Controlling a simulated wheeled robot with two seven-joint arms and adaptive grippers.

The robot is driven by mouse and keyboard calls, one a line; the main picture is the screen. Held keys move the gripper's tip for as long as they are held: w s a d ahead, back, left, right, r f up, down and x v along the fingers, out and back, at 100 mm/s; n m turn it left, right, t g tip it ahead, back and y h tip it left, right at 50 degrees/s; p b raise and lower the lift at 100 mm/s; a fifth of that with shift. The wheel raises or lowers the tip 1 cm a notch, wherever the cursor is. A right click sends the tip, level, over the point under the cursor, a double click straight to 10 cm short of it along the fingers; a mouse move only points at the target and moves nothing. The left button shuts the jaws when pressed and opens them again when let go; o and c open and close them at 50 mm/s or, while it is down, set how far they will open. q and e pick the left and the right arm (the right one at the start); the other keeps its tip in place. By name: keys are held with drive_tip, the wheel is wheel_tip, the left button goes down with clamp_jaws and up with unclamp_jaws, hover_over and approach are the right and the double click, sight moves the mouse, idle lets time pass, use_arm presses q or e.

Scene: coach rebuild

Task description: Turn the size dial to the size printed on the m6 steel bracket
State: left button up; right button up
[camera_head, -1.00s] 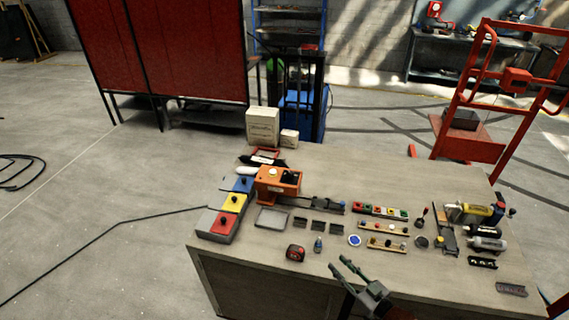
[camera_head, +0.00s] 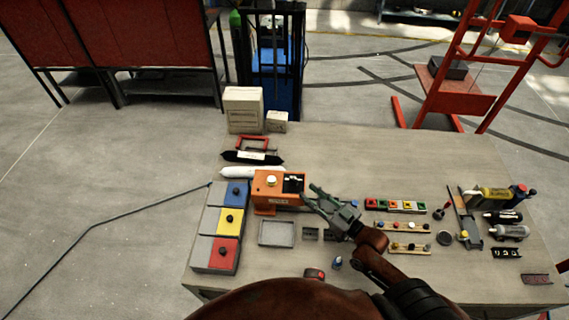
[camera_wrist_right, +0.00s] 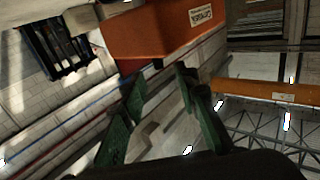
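An orange box (camera_head: 265,191) stands on the workbench (camera_head: 420,150), with a pale round knob (camera_head: 271,181) and a black panel (camera_head: 293,184) on top. Its side with a label shows close up in the right wrist view (camera_wrist_right: 155,32). Small dark metal brackets (camera_head: 310,234) lie in front of it; any printed size is too small to read. My right gripper (camera_head: 308,193) is just right of the orange box, fingers apart and empty; I cannot tell whether it touches the box. Its green fingers also show in the right wrist view (camera_wrist_right: 160,115). My left gripper is out of view.
Blue, yellow and red button blocks (camera_head: 215,253) line the left edge. A grey tray (camera_head: 277,245) lies in front of the orange box. Cardboard boxes (camera_head: 243,110) stand behind.

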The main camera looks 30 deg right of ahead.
sight(298, 183)
drive_tip(key=p+x, duration=0.2)
drive_tip(key=x, duration=0.6)
drive_tip(key=shift+w, duration=0.4)
drive_tip(key=shift+s, duration=0.1)
clamp_jaws()
